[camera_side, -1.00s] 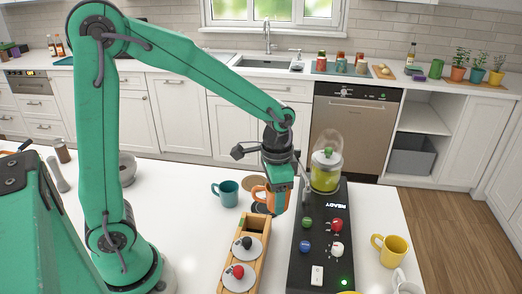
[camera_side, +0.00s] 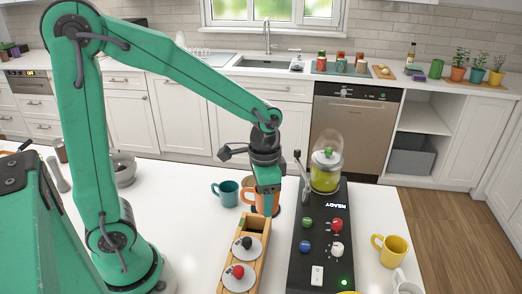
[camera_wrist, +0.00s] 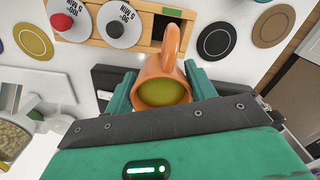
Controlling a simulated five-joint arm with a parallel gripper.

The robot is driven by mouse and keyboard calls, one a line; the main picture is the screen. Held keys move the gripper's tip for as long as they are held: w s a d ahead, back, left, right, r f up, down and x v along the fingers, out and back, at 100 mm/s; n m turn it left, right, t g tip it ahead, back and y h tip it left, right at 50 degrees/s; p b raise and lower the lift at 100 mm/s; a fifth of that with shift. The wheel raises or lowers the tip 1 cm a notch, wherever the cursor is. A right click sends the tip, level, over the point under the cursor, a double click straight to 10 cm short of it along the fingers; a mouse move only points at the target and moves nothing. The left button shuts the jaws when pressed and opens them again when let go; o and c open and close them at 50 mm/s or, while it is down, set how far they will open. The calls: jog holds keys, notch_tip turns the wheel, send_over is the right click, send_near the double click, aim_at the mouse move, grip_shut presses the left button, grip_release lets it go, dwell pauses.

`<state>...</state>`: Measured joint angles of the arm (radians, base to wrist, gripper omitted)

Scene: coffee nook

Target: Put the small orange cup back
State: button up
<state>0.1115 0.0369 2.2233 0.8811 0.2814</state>
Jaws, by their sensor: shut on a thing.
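The small orange cup (camera_wrist: 170,65) sits between the two fingers of my gripper (camera_wrist: 163,92), which is shut on it. In the wrist view its opening faces the camera and shows an olive-yellow inside; its handle points up toward the wooden rack. In the side view the cup (camera_side: 249,194) is partly hidden behind my gripper (camera_side: 267,207), near the far end of the rack. I cannot tell whether its base touches anything.
The wooden rack (camera_side: 228,291) holds two white dials with red and black knobs. A black control panel (camera_side: 320,262) with buttons and a clear jar stands right. A teal mug (camera_side: 228,193) is close left of the cup; a yellow mug (camera_side: 393,251) is far right.

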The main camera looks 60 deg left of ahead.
jog(key=s+a, duration=0.2)
jog(key=s, duration=0.8)
jog(key=shift+f, duration=0.3)
jog(key=shift+a, duration=0.1)
jog(key=a+f, duration=0.2)
jog(key=a, duration=0.1)
jog(key=w+a+f, duration=0.1)
jog(key=a+f, duration=0.1)
jog(key=a, duration=0.2)
jog(key=w+a+f, duration=0.1)
jog(key=a+f, duration=0.2)
jog(key=a, duration=0.1)
jog(key=shift+a, duration=0.15)
jog(key=shift+f, duration=0.1)
jog(key=shift+f, duration=1.9)
jog(key=shift+f, duration=0.1)
jog(key=o, duration=1.2)
